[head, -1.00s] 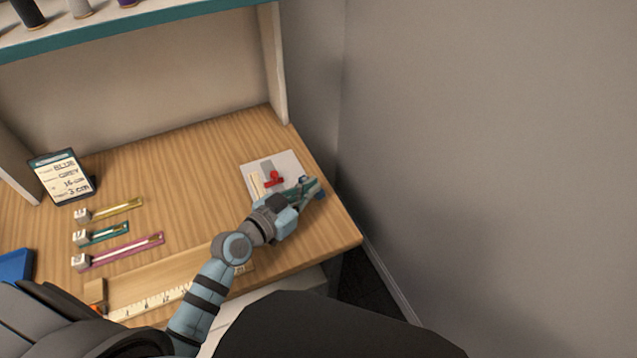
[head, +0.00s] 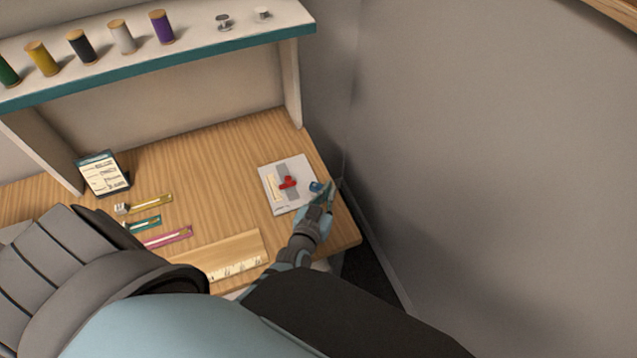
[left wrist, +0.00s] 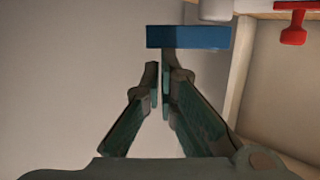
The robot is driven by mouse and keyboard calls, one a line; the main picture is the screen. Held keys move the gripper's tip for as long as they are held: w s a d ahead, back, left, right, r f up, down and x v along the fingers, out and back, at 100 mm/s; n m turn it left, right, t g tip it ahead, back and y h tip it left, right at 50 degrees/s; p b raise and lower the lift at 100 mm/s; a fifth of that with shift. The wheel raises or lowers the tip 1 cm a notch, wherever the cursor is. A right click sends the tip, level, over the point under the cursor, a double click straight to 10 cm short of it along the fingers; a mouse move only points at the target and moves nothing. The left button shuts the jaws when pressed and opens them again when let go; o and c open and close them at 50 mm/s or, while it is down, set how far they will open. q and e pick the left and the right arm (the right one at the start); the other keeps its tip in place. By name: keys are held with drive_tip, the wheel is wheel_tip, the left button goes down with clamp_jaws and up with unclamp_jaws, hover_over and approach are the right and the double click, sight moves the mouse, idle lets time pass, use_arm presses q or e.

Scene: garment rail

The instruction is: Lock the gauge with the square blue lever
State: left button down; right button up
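The gauge is a pale plate (head: 277,199) on the right part of the desk, with a grey strip, a cream scale and a red lever (head: 288,182). The square blue lever (head: 317,186) is at its right side. In the left wrist view the blue lever (left wrist: 188,37) is a wide bar just beyond the fingertips, and the red lever (left wrist: 293,27) is at the top right. My left gripper (head: 329,188) is right beside the blue lever. Its fingers (left wrist: 160,82) are nearly together with a thin empty gap. I cannot tell whether they touch the lever. My right gripper is not in view.
A note card (head: 103,173) stands at the left. Yellow, teal and pink slide gauges (head: 168,238) lie near it, and a wooden ruler (head: 238,268) lies at the front. A shelf (head: 200,55) with spools is above. The wall is close on the right.

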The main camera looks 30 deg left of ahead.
use_arm(q)
drive_tip(key=shift+w, duration=0.2)
drive_tip(key=shift+w+d, duration=0.1)
drive_tip(key=shift+w, duration=0.25)
drive_tip(key=shift+s, duration=0.1)
drive_tip(key=v, duration=1.1)
drive_tip(key=shift+s, duration=0.35)
drive_tip(key=shift+d, duration=0.1)
